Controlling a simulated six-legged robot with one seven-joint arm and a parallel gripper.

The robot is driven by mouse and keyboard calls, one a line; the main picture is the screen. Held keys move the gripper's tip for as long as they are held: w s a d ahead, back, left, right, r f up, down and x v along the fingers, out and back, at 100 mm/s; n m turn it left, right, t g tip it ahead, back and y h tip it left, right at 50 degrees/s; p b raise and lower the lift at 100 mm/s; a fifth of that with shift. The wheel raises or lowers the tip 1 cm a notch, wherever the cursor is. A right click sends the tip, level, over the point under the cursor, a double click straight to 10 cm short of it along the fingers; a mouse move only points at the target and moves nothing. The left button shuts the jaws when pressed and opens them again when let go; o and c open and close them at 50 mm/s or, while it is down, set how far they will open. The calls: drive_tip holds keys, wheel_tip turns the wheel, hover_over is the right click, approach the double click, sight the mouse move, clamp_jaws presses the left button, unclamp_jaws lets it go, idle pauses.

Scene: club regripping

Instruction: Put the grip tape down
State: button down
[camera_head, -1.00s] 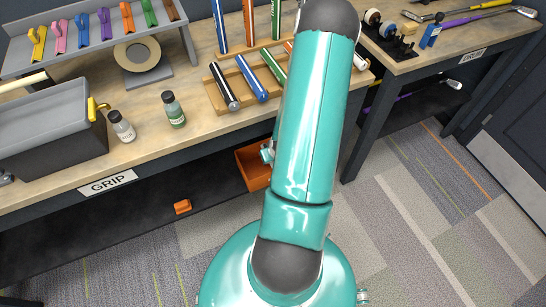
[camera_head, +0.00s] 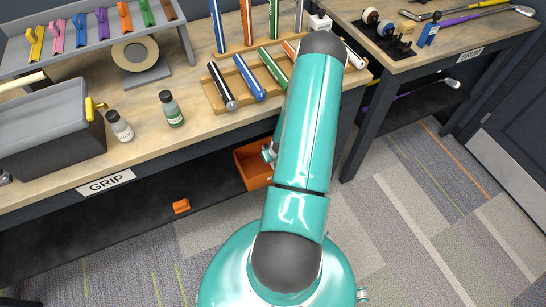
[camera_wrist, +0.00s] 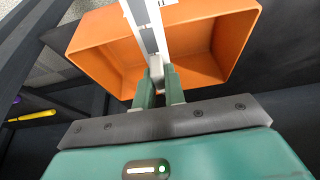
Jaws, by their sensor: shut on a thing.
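In the wrist view my gripper (camera_wrist: 159,88) is shut on a narrow pale strip (camera_wrist: 142,14) with dark grey patches, seemingly the grip tape. The strip stretches away from the fingertips across the orange bin (camera_wrist: 95,45). The fingers are at the bin's near side, in front of its opening; I cannot tell whether the strip touches the bin. In the head view the orange bin (camera_head: 252,168) is under the bench, partly behind my arm, and the fingertips and strip are hidden. A cream tape ring (camera_head: 121,53) sits on a grey stand on the bench.
Several grips lie in a wooden rack (camera_head: 217,99) on the bench (camera_head: 150,140). Two small bottles (camera_head: 119,126) (camera_head: 171,109) and a grey box (camera_head: 45,115) stand to its left. A small orange thing (camera_head: 181,206) lies below. A second bench (camera_head: 440,55) is at right.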

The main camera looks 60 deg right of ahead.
drive_tip(key=shift+f, duration=0.6)
drive_tip(key=c, duration=1.5)
unclamp_jaws()
drive_tip(key=shift+r, duration=0.5)
drive_tip(key=v, duration=1.2)
drive_tip(key=shift+r, duration=0.15)
